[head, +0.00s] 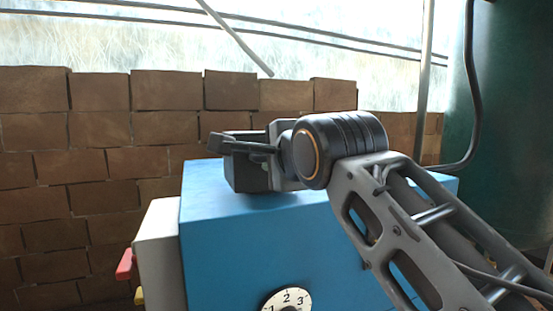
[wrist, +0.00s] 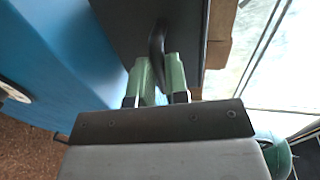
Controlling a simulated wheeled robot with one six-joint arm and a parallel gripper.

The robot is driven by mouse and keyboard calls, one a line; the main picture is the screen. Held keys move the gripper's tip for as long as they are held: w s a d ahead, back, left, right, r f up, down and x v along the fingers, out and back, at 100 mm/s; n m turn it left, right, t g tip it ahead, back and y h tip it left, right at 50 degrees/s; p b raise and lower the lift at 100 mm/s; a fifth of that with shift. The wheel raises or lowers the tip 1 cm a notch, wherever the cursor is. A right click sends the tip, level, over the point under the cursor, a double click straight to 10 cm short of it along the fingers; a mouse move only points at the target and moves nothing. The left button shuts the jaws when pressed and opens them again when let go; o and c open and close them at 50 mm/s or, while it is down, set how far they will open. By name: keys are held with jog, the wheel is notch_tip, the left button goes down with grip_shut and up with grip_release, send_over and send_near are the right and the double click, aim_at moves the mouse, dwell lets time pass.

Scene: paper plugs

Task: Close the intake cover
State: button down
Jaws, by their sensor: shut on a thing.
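The blue machine (head: 250,235) stands in front of me with a numbered dial (head: 286,300) on its front. In the wrist view, the two green fingers of my gripper (wrist: 163,82) are shut on a curved black handle (wrist: 157,42). The handle sits on a flat dark panel (wrist: 120,25), which looks like the intake cover. The panel stands beside the blue surface in that view. In the head view, a dark block (head: 245,176) shows at the gripper's end above the box's left top. Whether it is cover or gripper is unclear there. The fingers and intake opening are hidden.
A pale panel (head: 160,255) with a red part (head: 125,265) and a yellow part is at the machine's left. A brick wall (head: 100,200) and bright windows are behind. A dark green tank (head: 510,130) and pipes stand at the right.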

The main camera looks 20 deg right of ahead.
jog(key=shift+f+b, duration=0.45)
jog(key=shift+f, duration=0.7)
jog(key=c, duration=1.1)
grip_release()
jog(key=shift+s, duration=0.15)
jog(key=shift+r, duration=0.1)
jog(key=shift+r, duration=0.1)
